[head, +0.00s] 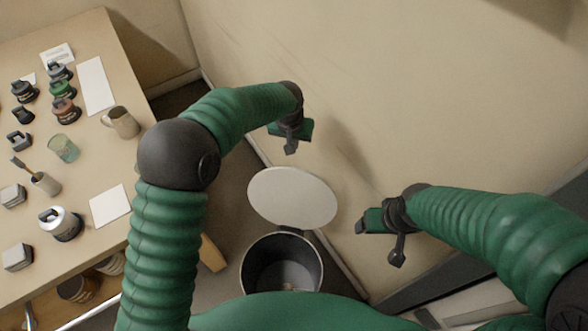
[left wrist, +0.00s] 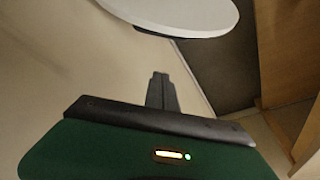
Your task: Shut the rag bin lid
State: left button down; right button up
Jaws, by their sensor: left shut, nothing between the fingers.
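The rag bin (head: 258,253) is a dark round bin on the floor, with its inside showing and something small and pale at the bottom. Its lid (head: 292,197) is a pale round disc, raised open at the bin's far side near the wall. The lid's edge also shows at the top of the left wrist view (left wrist: 180,12). My left gripper (head: 291,148) is shut and empty, beyond the lid and apart from it; its fingers (left wrist: 161,92) point toward the lid area. My right gripper (head: 396,258) is to the right of the bin, its fingers too small to read.
A wooden table (head: 95,225) at left holds several dark-topped jars, a mug (head: 121,122), a glass (head: 63,148) and white sheets (head: 110,206). The beige wall (head: 400,90) runs close behind the bin. A dark low ledge (head: 440,272) lies at right.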

pick_arm(q)
notch_tip(320, 180, down, 10)
jog(key=s+a+b, duration=0.1)
jog(key=b, duration=0.2)
jog(key=shift+a+r, duration=0.25)
jog(key=shift+a, duration=0.1)
pick_arm(e)
jog(key=shift+s+a+f, duration=0.1)
jog(key=shift+a+f, duration=0.35)
jog(key=shift+f, duration=0.3)
jog(key=shift+a+f, duration=0.4)
jog(key=shift+f, duration=0.35)
